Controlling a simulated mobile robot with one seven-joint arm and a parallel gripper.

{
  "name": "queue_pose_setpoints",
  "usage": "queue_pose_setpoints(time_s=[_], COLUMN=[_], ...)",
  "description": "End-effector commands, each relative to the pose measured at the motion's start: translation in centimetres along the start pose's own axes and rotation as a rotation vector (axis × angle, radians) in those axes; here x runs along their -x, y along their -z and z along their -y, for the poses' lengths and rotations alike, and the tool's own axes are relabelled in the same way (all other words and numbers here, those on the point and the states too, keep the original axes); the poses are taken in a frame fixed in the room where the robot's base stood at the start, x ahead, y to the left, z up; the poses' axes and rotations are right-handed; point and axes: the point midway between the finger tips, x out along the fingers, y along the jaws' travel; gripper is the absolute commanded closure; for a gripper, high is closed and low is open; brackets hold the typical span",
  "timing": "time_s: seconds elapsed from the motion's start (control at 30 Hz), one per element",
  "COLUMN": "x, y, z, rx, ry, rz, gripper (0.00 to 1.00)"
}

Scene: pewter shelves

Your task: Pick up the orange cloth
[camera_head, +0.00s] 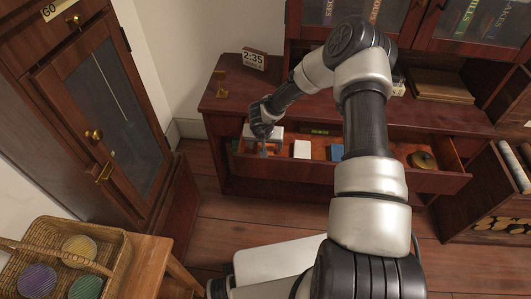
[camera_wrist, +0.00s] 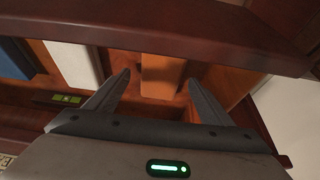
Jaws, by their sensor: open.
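An orange, flat, cloth-like piece (camera_wrist: 162,75) lies in the open drawer (camera_head: 400,177). In the wrist view it sits between and beyond my two fingers. My gripper (camera_head: 264,147) points down into the left part of the drawer. In the wrist view my gripper (camera_wrist: 158,88) has its fingers spread wide, with nothing held between them. I cannot tell from the head view which orange patch is the cloth, as my gripper partly covers that area. Whether the fingertips reach beside the cloth or stay above it is not clear.
A white item (camera_head: 301,149) and a blue item (camera_head: 337,152) lie in the drawer right of my gripper. The drawer's wooden walls are close around my gripper. A wicker basket (camera_head: 115,262) stands at lower left.

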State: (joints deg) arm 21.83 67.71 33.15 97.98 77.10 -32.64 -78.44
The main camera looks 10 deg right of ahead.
Motion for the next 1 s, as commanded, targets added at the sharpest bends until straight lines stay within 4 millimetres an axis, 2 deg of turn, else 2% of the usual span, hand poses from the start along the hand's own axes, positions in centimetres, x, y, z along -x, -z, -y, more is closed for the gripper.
queue_pose_setpoints(time_s=[0.03,0.13,0.73,1.0], x=[-1.26,-2.03,-2.10,-2.15], y=[-0.10,0.05,0.06,0.04], z=[-0.02,0.06,0.00,0.00], rx=[-0.005,-0.003,-0.001,-0.001], ry=[0.000,0.001,-0.001,0.000], rz=[0.000,-0.001,-0.001,-0.001], gripper=[0.25,0.25,0.25,0.69])
